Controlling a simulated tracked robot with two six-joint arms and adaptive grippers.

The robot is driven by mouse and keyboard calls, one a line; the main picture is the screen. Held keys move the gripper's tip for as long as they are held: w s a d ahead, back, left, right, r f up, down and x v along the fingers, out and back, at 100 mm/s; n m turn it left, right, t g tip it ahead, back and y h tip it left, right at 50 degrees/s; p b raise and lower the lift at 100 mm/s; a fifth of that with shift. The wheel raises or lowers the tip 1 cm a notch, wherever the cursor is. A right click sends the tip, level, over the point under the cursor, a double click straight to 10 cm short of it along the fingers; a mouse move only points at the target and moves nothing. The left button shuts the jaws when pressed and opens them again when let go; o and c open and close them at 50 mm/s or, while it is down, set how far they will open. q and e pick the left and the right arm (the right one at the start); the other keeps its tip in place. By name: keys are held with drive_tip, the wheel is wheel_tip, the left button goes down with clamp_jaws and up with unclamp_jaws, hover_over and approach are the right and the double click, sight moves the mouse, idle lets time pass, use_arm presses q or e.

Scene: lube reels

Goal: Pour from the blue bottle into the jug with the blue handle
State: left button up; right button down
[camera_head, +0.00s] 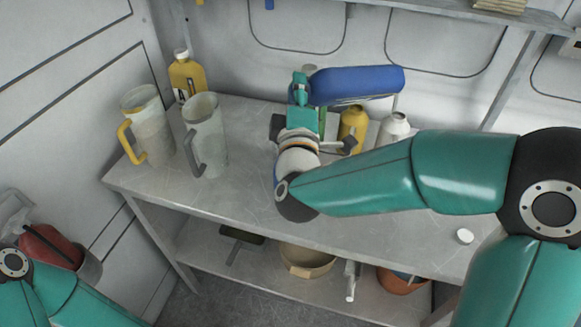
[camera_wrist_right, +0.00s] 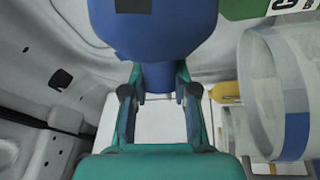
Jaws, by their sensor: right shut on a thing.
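The blue bottle (camera_head: 358,84) is held nearly horizontal above the back of the bench, its broad end to the right. My right gripper (camera_head: 302,88) is shut on its narrow left end. In the wrist view the fingers (camera_wrist_right: 160,100) flank the neck of the blue bottle (camera_wrist_right: 160,30). A clear jug with a dark grey-looking handle (camera_head: 204,135) stands upright at the left, apart from the bottle. A clear vessel with a blue strip (camera_wrist_right: 288,90) fills the wrist view's right side; I cannot tell whether it is that jug. My left gripper is out of view.
A jug with a yellow handle (camera_head: 147,125) stands left of the grey-handled jug. A yellow bottle (camera_head: 187,76) is behind them. Another yellow bottle (camera_head: 353,122) and a whitish bottle (camera_head: 394,127) stand below the blue bottle.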

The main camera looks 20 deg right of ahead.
drive_tip(key=shift+r, duration=0.1)
idle(0.3)
drive_tip(key=shift+f+n+b, duration=0.2)
drive_tip(key=shift+n+b, duration=0.1)
drive_tip(key=shift+f+n, duration=0.1)
drive_tip(key=shift+n, duration=0.2)
drive_tip(key=shift+t, duration=0.3)
drive_tip(key=shift+a+f+n+b, duration=0.1)
drive_tip(key=shift+n+b, duration=0.3)
drive_tip(key=shift+b, duration=0.1)
